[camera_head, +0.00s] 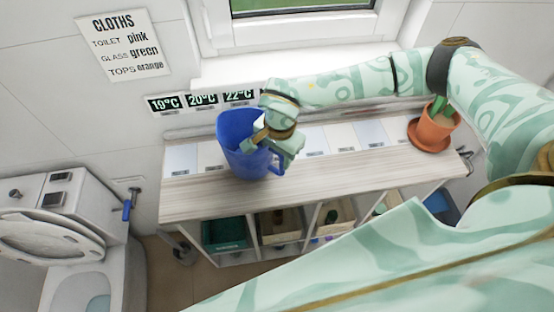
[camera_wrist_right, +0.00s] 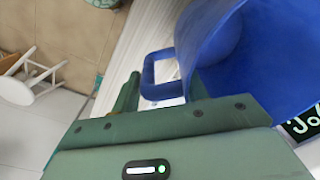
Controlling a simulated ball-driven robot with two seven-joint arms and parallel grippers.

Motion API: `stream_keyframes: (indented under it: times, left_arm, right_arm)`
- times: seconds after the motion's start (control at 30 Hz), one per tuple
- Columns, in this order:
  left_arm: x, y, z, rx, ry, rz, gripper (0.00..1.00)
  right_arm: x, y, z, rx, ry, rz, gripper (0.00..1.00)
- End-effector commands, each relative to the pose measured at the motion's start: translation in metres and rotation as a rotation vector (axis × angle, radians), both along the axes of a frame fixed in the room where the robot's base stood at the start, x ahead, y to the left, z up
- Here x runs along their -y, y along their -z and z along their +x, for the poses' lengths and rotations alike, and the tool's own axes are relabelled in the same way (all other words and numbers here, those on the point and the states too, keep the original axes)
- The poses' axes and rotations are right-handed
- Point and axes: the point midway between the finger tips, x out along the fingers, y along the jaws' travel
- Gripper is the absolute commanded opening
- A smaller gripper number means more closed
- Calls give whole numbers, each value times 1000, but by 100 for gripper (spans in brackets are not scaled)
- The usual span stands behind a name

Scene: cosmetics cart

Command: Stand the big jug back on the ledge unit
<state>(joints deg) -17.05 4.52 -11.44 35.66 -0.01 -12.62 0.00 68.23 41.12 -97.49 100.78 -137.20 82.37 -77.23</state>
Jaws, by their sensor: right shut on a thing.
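The big blue jug (camera_head: 240,140) is upright at the left part of the ledge unit's wooden top (camera_head: 350,171). Its base looks on or just over the top; I cannot tell if it touches. My right gripper (camera_head: 274,152) is at the jug's right side, shut on its handle. In the right wrist view, the jug (camera_wrist_right: 250,60) fills the upper right, and its handle (camera_wrist_right: 148,75) lies between the fingers of the gripper (camera_wrist_right: 160,95). My left gripper is not in view.
A terracotta plant pot (camera_head: 433,130) on a saucer stands at the unit's right end. Pale tiles line the back of the top. Bins, including a green one (camera_head: 226,235), sit in compartments below. A toilet (camera_head: 60,225) is at left. The middle of the top is clear.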

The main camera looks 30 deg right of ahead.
Motion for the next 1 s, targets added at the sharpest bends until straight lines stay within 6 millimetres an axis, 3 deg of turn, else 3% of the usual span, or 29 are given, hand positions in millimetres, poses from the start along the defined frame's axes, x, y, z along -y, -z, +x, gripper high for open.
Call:
stream_keyframes:
  times: [0.13,0.47,0.5,0.53,0.83,1.0]
  left_arm:
    - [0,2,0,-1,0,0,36]
    - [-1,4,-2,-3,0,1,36]
    - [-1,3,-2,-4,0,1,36]
    - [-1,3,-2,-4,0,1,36]
    - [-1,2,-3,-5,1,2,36]
    - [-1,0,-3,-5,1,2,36]
  right_arm:
    - [-2,25,-2,-1,-1,0,0]
    - [-2,29,-1,1,-2,0,0]
    - [-1,28,-1,1,-1,-1,55]
    - [-2,28,-1,1,-1,-1,64]
    - [-2,27,-1,1,-1,0,66]
    - [-2,7,-1,4,-2,2,66]
